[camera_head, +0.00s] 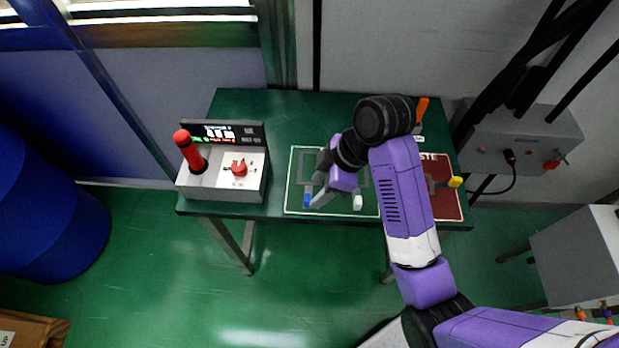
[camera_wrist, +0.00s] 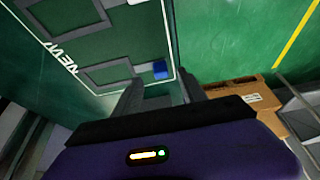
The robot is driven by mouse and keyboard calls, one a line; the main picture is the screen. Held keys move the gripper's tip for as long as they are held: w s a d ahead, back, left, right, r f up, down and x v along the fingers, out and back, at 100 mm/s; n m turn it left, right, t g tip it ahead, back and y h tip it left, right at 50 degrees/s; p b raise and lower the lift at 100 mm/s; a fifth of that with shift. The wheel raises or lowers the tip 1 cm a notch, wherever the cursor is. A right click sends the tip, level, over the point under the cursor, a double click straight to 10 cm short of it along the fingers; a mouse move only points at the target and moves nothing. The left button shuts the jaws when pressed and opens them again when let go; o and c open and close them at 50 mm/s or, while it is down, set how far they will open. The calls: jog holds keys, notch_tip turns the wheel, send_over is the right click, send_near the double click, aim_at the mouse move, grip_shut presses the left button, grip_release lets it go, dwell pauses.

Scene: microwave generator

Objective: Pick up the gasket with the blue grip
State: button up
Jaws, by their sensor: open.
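The gasket with the blue grip is a flat grey square frame on the green area marked NEW. In the wrist view its frame (camera_wrist: 108,76) lies left of the fingers, and its blue grip (camera_wrist: 160,69) shows just beyond the gap between the fingertips. In the head view the blue grip (camera_head: 306,201) is near the table's front edge, and my arm hides part of the frame. My gripper (camera_wrist: 160,88) is open and empty, with its fingers pointing toward the blue grip. In the head view my gripper (camera_head: 322,195) is just right of the blue grip.
Another grey gasket with a white grip (camera_head: 357,202) lies to the right on the same green area. A control box (camera_head: 225,178) with a red lever stands left.

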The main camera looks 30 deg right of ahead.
aim_at(308, 197)
jog(key=shift+x, duration=2.35)
jog(key=shift+a, duration=0.2)
grip_shut()
